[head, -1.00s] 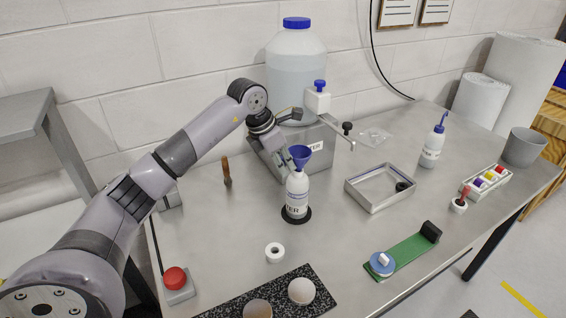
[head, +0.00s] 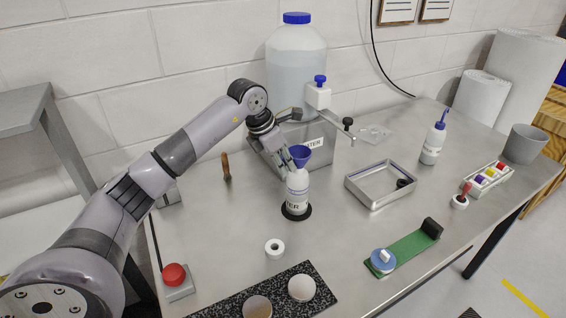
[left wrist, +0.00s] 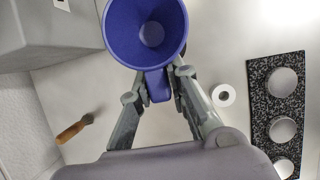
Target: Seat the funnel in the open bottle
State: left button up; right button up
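The blue funnel (head: 301,154) is upright at the mouth of the white bottle (head: 297,190). How deep its stem sits in the neck is hard to tell. The bottle stands upright on a round black base (head: 296,213), its label partly in view. My left gripper (head: 287,163) reaches in from behind and left of the funnel. In the left wrist view, the funnel (left wrist: 146,25) shows from above, and my left gripper's fingertips (left wrist: 160,80) are closed around its blue tab. The funnel hides the bottle there. My right gripper is out of view.
A metal tray (head: 380,202) is to the right. A white ring (head: 275,248) and a speckled block (head: 275,293) are in front. A brush (head: 226,168) is left.

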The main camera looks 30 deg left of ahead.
pick_arm(q)
jog(key=o, duration=0.4)
